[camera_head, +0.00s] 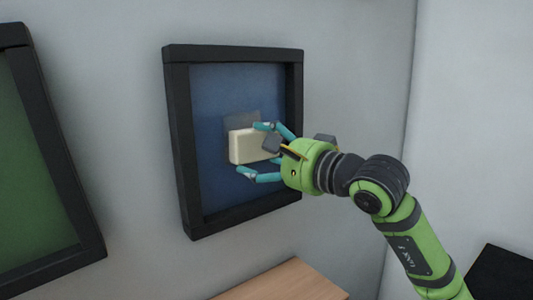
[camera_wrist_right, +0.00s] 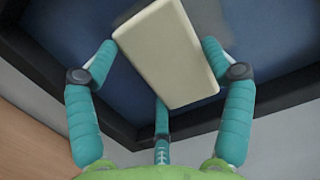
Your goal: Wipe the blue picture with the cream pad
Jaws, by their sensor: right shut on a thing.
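The blue picture (camera_head: 215,90) hangs on the wall in a thick black frame. It also fills the upper part of the right wrist view (camera_wrist_right: 75,30). The cream pad (camera_head: 243,147) is in front of the middle of the picture; whether it touches the surface is hard to tell. A greyish patch (camera_head: 240,118) shows on the blue just above the pad. My right gripper (camera_head: 258,150), with teal fingers, is shut on the pad, which shows as a tilted cream block in the right wrist view (camera_wrist_right: 168,55). My left gripper is not in view.
A green picture (camera_head: 30,170) in a black frame hangs at the far left. A wooden surface (camera_head: 285,282) lies below the blue picture. A dark object (camera_head: 503,275) is at the lower right. A wall corner runs down on the right.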

